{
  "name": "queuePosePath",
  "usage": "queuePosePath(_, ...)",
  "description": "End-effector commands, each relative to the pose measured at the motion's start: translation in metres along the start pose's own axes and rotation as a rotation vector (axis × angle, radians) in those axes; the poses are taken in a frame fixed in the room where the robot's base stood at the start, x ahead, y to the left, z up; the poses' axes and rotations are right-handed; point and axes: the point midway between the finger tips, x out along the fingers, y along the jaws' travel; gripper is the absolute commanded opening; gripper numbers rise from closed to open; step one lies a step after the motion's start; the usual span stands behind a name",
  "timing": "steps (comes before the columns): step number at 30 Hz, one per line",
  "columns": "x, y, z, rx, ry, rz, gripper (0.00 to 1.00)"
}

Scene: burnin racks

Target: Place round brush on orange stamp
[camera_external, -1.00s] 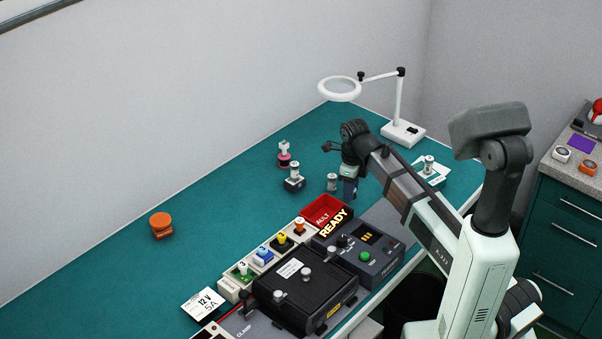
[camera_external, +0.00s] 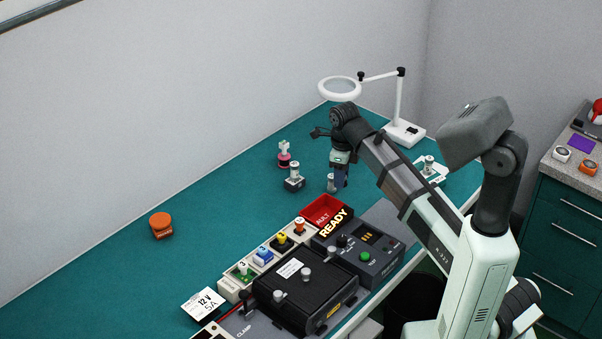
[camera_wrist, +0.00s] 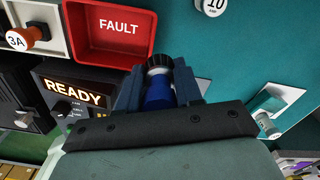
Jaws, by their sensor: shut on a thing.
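My gripper (camera_external: 341,178) is shut on a dark blue thing with a black top, which I take for the round brush (camera_wrist: 158,93). The brush sits between the fingers in the wrist view, and its lower part is hidden there. The orange stamp (camera_external: 161,225), with a round orange top, stands alone on the left part of the table. It is outside the wrist view.
A red FAULT tray (camera_external: 323,208) and black test equipment (camera_external: 305,290) line the front. A magnifier lamp (camera_external: 400,100) stands behind. Table around the stamp is clear.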

Motion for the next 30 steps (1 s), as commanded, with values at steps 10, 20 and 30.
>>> queuePosePath(10,0.0,0.084,0.068,-0.166,0.007,0.004,0.05)
queuePosePath(20,-0.011,0.161,0.161,-0.321,0.016,0.008,0.05)
queuePosePath(30,-0.029,0.25,0.279,-0.474,0.025,0.009,0.05)
